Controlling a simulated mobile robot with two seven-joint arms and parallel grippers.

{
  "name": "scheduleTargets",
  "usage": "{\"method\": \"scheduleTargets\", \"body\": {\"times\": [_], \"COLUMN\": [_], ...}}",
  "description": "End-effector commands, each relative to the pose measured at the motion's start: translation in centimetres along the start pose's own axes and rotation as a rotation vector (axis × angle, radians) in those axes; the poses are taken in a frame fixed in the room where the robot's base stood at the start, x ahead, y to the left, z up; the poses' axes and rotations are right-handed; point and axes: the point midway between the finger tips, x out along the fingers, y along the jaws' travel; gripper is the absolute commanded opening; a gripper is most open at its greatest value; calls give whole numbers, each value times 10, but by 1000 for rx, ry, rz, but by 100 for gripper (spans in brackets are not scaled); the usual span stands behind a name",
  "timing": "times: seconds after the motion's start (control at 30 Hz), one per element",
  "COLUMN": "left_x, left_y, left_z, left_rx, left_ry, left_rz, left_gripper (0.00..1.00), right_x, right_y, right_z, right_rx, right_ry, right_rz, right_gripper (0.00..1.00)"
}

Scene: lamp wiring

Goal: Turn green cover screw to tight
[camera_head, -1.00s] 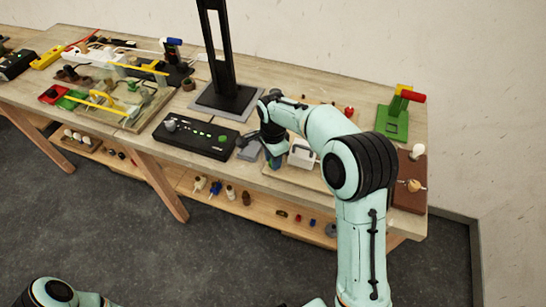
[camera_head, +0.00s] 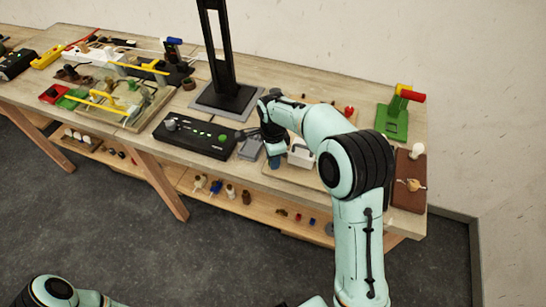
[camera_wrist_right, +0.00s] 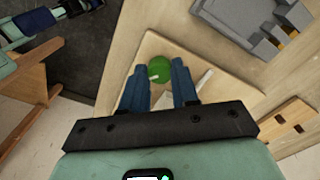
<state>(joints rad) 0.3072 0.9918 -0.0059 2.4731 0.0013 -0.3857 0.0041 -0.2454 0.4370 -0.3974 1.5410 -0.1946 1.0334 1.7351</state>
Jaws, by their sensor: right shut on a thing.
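The green cover screw (camera_wrist_right: 159,69) is a round green knob with a small pale mark, in the right wrist view. It sits over a pale wooden board (camera_wrist_right: 150,45). My right gripper (camera_wrist_right: 158,78) has its blue fingers on either side of the knob and is shut on it. In the head view my right gripper (camera_head: 275,162) points down at the front of the bench and hides the screw. Whether the screw is tight does not show. My left gripper is not clearly in view; only part of my left arm shows at the lower left of the head view.
A black control box (camera_head: 195,136) lies left of the gripper, with a grey plate (camera_head: 250,149) between. A white-grey block (camera_head: 301,154) stands close on the right. A green stand with a red handle (camera_head: 393,120) and a brown board (camera_head: 409,181) are further right.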

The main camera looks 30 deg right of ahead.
Motion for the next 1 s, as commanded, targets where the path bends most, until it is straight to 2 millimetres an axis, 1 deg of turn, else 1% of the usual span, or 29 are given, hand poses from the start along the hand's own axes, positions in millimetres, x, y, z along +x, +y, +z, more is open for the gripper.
{"method": "scheduleTargets", "body": {"times": [0.03,0.07,0.1,0.37,0.47,0.57,0.67,0.9,1.0], "left_x": [0,0,0,0,-1,-3,-6,-16,-19], "left_y": [0,0,0,0,0,2,3,9,11], "left_z": [0,0,0,0,0,-2,-3,-10,-12], "left_rx": [0,0,0,0,0,1,2,5,6], "left_ry": [0,0,0,0,1,2,5,13,16], "left_rz": [0,0,0,0,0,1,2,5,6], "left_gripper": [43,43,43,43,43,43,43,43,43], "right_x": [1,1,0,0,-5,-19,-39,-95,-112], "right_y": [0,0,0,0,0,-1,-1,-1,-1], "right_z": [0,0,0,0,0,0,1,0,0], "right_rx": [1,1,1,0,0,-1,-1,-1,-1], "right_ry": [-1,-1,-1,0,-1,-2,-2,-2,-1], "right_rz": [1,1,1,1,-1,-4,-5,-5,-4], "right_gripper": [39,49,55,55,55,55,55,55,55]}}
